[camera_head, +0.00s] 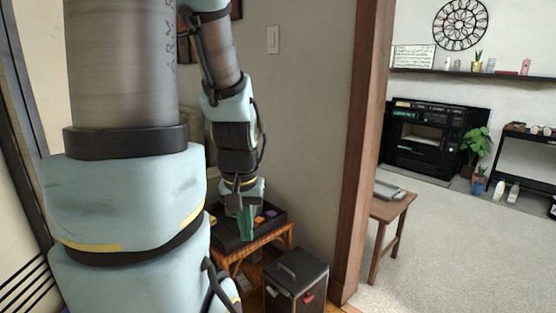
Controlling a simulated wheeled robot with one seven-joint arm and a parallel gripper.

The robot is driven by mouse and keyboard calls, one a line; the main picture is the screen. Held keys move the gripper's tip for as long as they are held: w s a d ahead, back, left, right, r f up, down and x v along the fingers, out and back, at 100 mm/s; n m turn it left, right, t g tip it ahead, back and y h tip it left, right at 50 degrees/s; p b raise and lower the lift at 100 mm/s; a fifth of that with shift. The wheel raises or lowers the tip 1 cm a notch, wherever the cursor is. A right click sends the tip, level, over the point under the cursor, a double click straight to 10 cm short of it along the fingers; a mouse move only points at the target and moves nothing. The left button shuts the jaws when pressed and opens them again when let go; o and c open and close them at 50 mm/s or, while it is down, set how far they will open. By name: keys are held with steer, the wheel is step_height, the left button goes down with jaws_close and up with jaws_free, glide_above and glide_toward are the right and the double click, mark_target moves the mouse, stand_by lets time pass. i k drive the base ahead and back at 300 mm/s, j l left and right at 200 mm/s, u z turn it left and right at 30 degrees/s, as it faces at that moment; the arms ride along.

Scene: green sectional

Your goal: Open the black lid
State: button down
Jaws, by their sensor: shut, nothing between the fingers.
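A dark box-shaped bin stands on the floor at the bottom centre of the head view. The front of the bin (289,297) carries a red mark and a pale mark. My gripper (246,232) points down, shut and empty, with greenish fingers. In the picture it is above and to the left of the lid and apart from it, in front of a black tray (271,216). My arm hides part of that tray.
The tray sits on a wicker table (263,241), with small colourful items in it. A wooden door post (362,150) rises right of the bin. Beyond it are a small wooden table (393,208), open carpet and a black cabinet (421,138). A wall is behind my arm.

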mark_target(294, 272)
steer(key=l+u, duration=0.15)
steer(key=u, duration=0.25)
steer(key=l+u, duration=0.15)
steer(key=u, duration=0.25)
steer(key=l+u, duration=0.15)
steer(key=u, duration=0.2)
steer(key=l+u, duration=0.15)
steer(key=u, duration=0.25)
